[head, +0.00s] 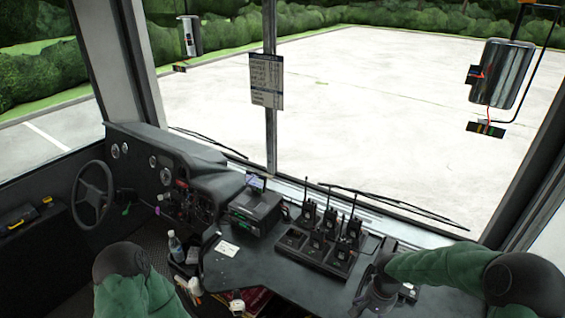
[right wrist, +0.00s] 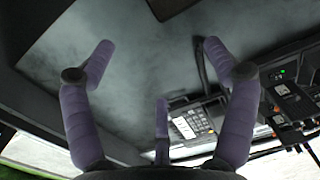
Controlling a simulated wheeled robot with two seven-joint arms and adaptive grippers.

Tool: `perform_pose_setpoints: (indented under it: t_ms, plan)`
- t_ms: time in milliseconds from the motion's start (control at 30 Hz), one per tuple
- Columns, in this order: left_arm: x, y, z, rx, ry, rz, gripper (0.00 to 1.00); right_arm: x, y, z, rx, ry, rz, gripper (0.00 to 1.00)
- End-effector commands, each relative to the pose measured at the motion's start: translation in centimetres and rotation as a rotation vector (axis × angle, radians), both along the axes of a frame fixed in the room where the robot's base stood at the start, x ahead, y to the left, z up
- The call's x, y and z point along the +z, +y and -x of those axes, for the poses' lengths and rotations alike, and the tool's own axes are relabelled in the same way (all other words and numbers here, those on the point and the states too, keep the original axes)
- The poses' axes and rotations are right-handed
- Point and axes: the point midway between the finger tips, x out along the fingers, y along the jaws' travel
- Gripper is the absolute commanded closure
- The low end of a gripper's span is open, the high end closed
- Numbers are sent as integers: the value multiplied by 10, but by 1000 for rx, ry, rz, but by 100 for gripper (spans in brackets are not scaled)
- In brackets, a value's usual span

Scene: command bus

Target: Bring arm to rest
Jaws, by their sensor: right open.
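My right arm (head: 440,267) comes in from the right with a green sleeve and bends down over the dark dashboard counter (head: 262,272). My right gripper (head: 374,300) points down at the right end of the counter, next to the radio charger.
A charger (head: 315,250) with several upright handheld radios stands left of my right gripper. A keypad device (right wrist: 192,122) lies close to the right finger in the wrist view.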

Motion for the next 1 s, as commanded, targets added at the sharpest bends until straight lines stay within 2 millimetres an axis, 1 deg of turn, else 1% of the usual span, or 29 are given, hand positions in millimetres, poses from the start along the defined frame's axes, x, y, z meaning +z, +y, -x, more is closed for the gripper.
perform_pose_setpoints:
  t_ms: [33, 167, 267, 467, 567, 667, 700, 800, 900, 1000]
  plan:
    - [-5, 0, 0, 0, 0, 0, 60, -11, 6, 2, 13, 0, -15, 14]
    - [-12, 0, -1, -1, -1, 0, 60, -33, 23, 9, 46, -3, -56, 14]
    - [-18, 0, -1, -1, -1, 0, 60, -53, 38, 16, 73, -6, -93, 14]
    - [-35, 0, 0, 0, 0, 0, 60, -102, 75, 36, 136, -24, -180, 14]
    - [-47, 0, -1, 0, 0, 0, 60, -134, 99, 53, 170, -36, -229, 14]
    - [-64, 0, -1, 0, -1, 0, 60, -173, 125, 79, 206, -54, -277, 14]
    - [-71, 0, -1, 0, -1, 0, 60, -189, 135, 91, 221, -62, -292, 14]
    - [-85, 0, -1, 0, 0, 0, 60, -221, 153, 118, 248, -82, -309, 14]
    - [-96, 0, -1, 0, 0, 0, 60, -242, 162, 141, 273, -99, -307, 14]
    - [-102, 0, -1, 0, 0, 0, 60, -254, 166, 155, 291, -110, -296, 14]
